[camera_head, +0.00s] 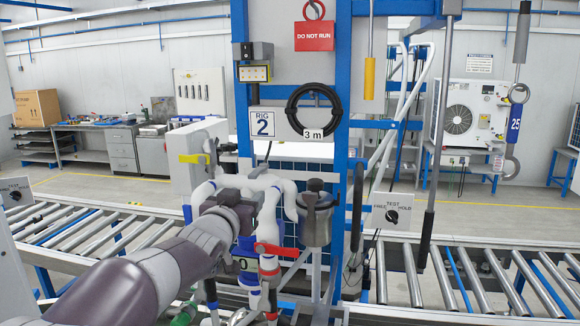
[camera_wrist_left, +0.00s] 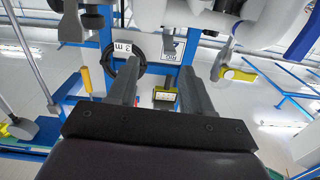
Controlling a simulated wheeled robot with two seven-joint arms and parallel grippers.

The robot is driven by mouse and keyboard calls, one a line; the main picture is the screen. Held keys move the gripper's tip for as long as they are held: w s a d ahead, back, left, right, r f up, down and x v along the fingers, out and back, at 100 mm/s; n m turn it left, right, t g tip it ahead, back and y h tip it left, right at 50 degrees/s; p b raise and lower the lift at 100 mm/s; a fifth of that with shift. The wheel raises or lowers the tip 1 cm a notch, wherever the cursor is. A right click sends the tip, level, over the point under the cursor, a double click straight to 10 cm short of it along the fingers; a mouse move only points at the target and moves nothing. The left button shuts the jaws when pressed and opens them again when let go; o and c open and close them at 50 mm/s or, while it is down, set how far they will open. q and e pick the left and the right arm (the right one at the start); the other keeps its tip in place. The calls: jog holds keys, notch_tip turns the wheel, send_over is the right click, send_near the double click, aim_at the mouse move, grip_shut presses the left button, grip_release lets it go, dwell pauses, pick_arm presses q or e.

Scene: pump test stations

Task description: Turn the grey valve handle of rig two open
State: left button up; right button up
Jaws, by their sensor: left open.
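Rig two is the blue frame with the "RIG 2" sign (camera_head: 263,124). White pipes (camera_head: 271,190) cross below the sign. A small grey valve handle (camera_head: 262,168) seems to stand up from them, partly hidden and hard to make out. In the left wrist view a grey handle (camera_wrist_left: 168,44) shows in front of the sign, between the finger lines and beyond the tips. My left gripper (camera_head: 242,190) is at the pipes, just in front of and below the handle. Its fingers (camera_wrist_left: 160,75) are apart with nothing between them. Contact cannot be told. My right gripper is not in view.
A yellow handle (camera_head: 194,158) is left of the gripper, and a red handle (camera_head: 275,249) is below. A grey lidded canister (camera_head: 316,220) stands close on the right. A black hose coil (camera_head: 313,108) hangs above. Roller conveyors (camera_head: 412,275) run on both sides.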

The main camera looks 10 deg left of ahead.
aim_at(253, 174)
pick_arm(q)
jog(key=w+p, duration=0.2)
jog(key=w, duration=0.1)
jog(key=w+p, duration=0.2)
jog(key=w, duration=0.2)
jog(key=w+p, duration=0.2)
jog(key=w, duration=0.1)
jog(key=shift+w+a+r, duration=0.3)
jog(key=shift+a+r, duration=0.05)
jog(key=shift+w+p, duration=0.3)
jog(key=shift+s+a, duration=0.1)
jog(key=shift+a, duration=0.2)
jog(key=shift+s+a, duration=0.25)
jog(key=shift+a, duration=0.15)
jog(key=shift+w+d, duration=0.25)
jog(key=shift+d, duration=0.05)
jog(key=c, duration=0.4)
jog(key=shift+d+f, duration=0.1)
jog(key=c, duration=0.5)
grip_shut()
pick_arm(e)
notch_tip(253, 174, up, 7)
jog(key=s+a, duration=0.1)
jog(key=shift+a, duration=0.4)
